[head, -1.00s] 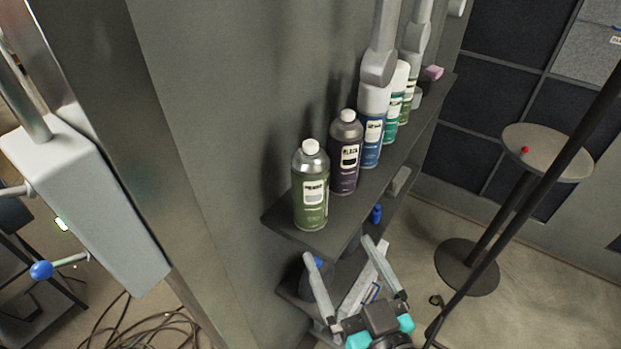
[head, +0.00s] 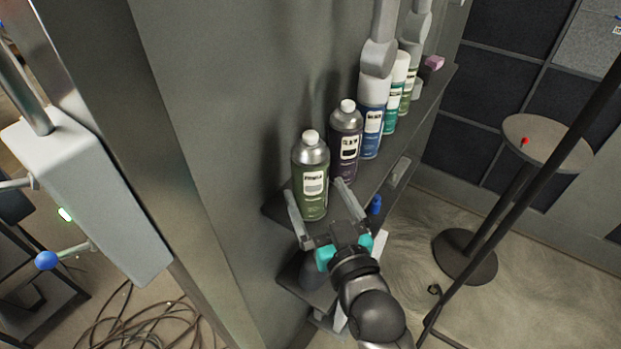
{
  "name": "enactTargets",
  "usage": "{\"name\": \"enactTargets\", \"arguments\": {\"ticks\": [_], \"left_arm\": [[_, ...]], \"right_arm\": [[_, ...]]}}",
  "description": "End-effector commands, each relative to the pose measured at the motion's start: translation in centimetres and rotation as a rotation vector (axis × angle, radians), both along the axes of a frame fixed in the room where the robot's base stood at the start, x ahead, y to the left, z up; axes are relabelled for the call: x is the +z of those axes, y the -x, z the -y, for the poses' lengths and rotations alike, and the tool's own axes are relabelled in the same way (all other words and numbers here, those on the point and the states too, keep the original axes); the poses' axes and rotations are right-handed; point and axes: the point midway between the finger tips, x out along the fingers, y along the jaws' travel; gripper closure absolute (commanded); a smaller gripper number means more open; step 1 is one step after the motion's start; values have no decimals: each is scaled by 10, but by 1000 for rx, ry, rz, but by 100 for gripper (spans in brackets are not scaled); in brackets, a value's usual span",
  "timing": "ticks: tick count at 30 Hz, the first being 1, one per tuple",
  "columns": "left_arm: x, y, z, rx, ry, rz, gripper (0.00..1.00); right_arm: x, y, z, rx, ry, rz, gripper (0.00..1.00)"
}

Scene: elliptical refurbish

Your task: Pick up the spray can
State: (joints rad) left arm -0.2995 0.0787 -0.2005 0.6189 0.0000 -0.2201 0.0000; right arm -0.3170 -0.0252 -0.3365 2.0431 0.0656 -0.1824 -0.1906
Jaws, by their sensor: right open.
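Several spray cans stand upright in a row on the top shelf (head: 382,178). The nearest is a green spray can (head: 312,190) with a white cap and silver shoulder. Behind it is a dark purple can (head: 345,142), then a blue can (head: 371,130) and green-and-white cans (head: 393,105). My right gripper (head: 317,200) is open at the shelf's front end. One finger is left of the green can's lower part and the other right of it. Whether the fingers touch the can I cannot tell. My left gripper is not in view.
A grey wall (head: 225,110) runs beside the shelf on the left. A lower shelf (head: 305,280) is below. A small blue item (head: 375,205) sits under the top shelf. A round table (head: 548,143) and a dark pole (head: 520,200) stand at right.

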Motion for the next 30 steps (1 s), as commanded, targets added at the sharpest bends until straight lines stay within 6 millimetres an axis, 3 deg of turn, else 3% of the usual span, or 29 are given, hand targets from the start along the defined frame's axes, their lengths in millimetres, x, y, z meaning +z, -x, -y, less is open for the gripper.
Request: {"name": "enactTargets", "arguments": {"ticks": [9, 20, 30], "left_arm": [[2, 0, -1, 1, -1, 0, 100], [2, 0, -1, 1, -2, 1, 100], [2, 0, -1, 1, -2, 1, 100]], "right_arm": [[0, -38, -11, 0, -1, 2, 0], [0, -43, -13, 0, 0, 1, 1], [0, -43, -13, 1, 0, 1, 39]]}}
